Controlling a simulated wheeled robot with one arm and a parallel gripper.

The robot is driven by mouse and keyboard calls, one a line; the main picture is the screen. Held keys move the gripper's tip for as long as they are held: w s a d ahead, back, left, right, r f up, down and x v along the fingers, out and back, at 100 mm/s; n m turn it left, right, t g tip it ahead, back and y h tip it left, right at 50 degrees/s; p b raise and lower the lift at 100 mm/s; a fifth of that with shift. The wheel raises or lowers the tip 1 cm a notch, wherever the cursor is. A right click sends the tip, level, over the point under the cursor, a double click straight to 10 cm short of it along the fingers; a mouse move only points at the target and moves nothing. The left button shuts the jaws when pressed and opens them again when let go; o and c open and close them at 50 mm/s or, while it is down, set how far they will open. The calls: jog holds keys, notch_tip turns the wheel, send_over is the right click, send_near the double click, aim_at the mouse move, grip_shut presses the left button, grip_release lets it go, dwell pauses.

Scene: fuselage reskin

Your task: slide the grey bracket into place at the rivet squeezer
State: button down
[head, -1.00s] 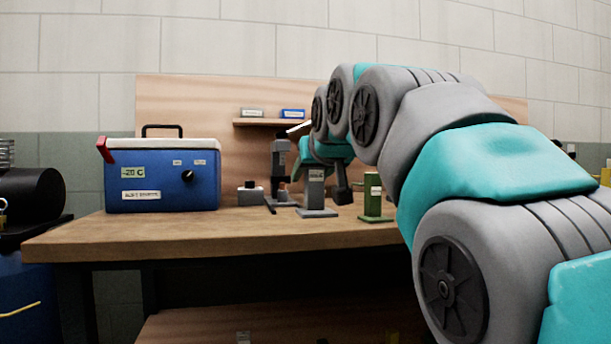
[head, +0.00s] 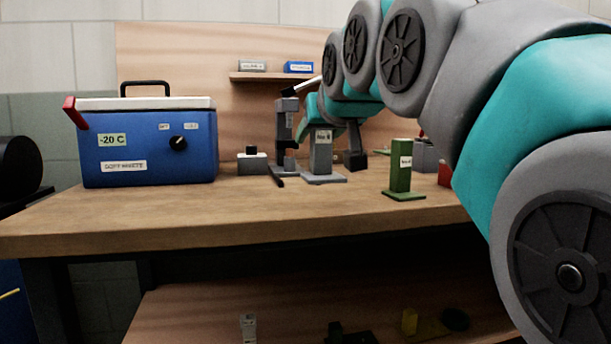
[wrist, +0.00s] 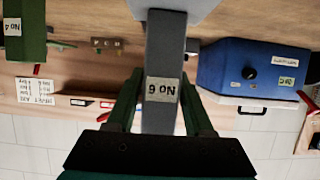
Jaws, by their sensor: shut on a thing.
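The grey bracket (head: 320,153), labelled No 6, stands upright with a flat foot at or just above the bench top; I cannot tell whether it touches. In the wrist view the bracket (wrist: 163,50) runs up between my fingers. My gripper (wrist: 160,105) is shut on its upright; in the head view it is mostly hidden behind the bracket and my arm. The rivet squeezer (head: 285,122), dark grey with a pale handle, stands just left of the bracket. Whether they touch is unclear. The bracket mostly hides the area beyond it in the wrist view.
A blue cooler box (head: 150,145) stands left on the bench (head: 130,222). A small grey box with a black knob (head: 252,161) sits left of the squeezer. A green bracket (head: 401,168) stands to the right. A shelf (head: 262,77) with small boxes is behind.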

jog(key=shift+w+r+x, duration=0.1)
jog(key=shift+r+x, duration=0.15)
jog(key=shift+x, duration=2.6)
jog(key=shift+w+r+x, duration=0.1)
jog(key=shift+r+x, duration=0.15)
jog(key=shift+x, duration=2.65)
jog(key=shift+w+r+x, duration=0.1)
jog(key=shift+r+x, duration=0.15)
jog(key=shift+x, duration=2.6)
jog(key=shift+f, duration=0.1)
jog(key=shift+c, duration=1.4)
grip_release()
jog(key=v, duration=1.2)
jog(key=shift+s, duration=0.1)
